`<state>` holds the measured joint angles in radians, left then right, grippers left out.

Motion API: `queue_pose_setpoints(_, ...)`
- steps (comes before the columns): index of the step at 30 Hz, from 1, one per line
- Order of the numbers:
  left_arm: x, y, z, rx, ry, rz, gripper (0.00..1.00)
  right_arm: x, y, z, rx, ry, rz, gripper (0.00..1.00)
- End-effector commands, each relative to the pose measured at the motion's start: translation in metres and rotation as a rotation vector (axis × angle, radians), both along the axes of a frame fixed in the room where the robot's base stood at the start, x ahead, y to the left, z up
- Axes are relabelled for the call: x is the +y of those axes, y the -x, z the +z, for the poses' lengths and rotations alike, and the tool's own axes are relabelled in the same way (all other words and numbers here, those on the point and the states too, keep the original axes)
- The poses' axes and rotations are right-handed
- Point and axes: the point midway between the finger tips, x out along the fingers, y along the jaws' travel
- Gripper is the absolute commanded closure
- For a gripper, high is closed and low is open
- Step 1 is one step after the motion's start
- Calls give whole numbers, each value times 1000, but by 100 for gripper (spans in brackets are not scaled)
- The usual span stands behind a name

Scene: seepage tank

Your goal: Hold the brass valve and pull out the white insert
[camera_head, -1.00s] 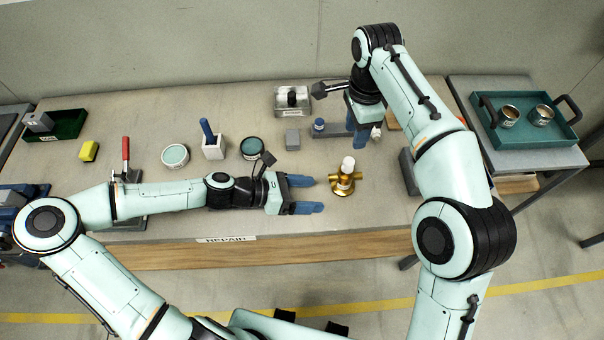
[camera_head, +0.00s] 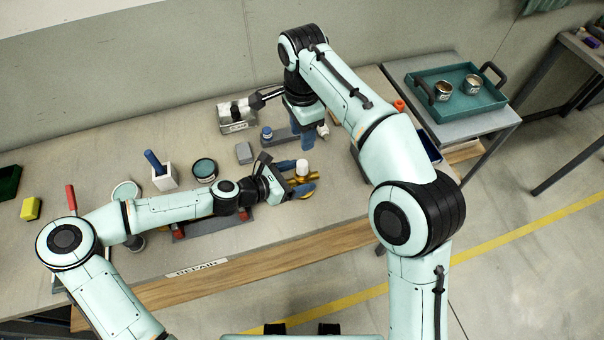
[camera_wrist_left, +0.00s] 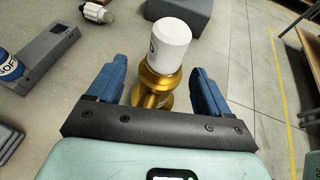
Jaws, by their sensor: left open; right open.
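The brass valve (camera_head: 301,179) stands upright on the bench, with the white insert (camera_head: 302,167) sticking up from its top. My left gripper (camera_head: 300,178) is open, with its blue fingers on either side of the valve. The left wrist view shows the brass valve (camera_wrist_left: 152,92) between the two fingers, with a visible gap at the right finger. The white insert (camera_wrist_left: 170,43) rises above it there. My right gripper (camera_head: 307,139) is open and empty, pointing down over the bench behind the valve. Its fingertips partly overlap in the head view.
A teal tray (camera_head: 460,95) with two tins sits on the right side table.

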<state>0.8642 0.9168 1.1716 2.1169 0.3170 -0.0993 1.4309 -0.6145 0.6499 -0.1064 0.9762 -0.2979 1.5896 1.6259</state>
Motion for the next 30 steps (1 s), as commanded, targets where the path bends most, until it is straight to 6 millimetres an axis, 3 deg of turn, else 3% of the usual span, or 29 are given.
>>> queue_pose_setpoints(6, -13, -9, -7, 1, 1, 0, 21, 0, 0, 0, 0, 0, 0, 57)
queue_pose_setpoints(15, -14, -10, -7, 0, 0, 1, 21, 0, 0, 0, 0, 0, 0, 57)
queue_pose_setpoints(17, -14, -10, -7, 0, 0, 1, 37, 0, 0, 0, 0, 0, 0, 57)
queue_pose_setpoints(22, -14, -10, -7, 0, 0, 1, 92, 0, 0, 0, 0, 0, 0, 57)
queue_pose_setpoints(30, -14, -10, -7, 0, 0, 1, 93, 0, 0, 0, 0, 0, 0, 57)
